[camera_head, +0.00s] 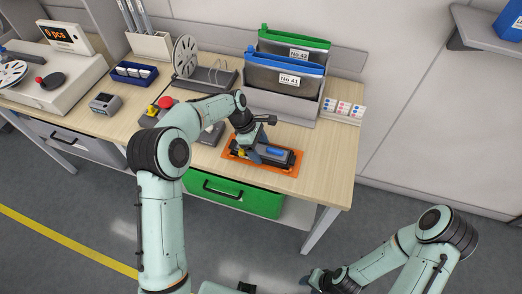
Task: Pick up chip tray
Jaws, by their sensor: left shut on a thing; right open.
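The chip tray (274,153), a dark item with a blue patch, sits over an orange-bordered area (291,173) near the right end of the workbench. My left gripper (249,157) reaches down over its left part and is shut on it. The fingertips are partly hidden by my wrist. I cannot tell whether the tray is lifted or still rests on the bench. My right gripper (313,279) is open and empty, low over the floor in front of the bench.
The wooden bench (323,160) holds a rack with green (293,40) and blue (285,70) folders, a reel (186,56), a blue bin (134,73) and a counting machine (60,75). A green drawer (232,193) is below. Grey floor is clear at right.

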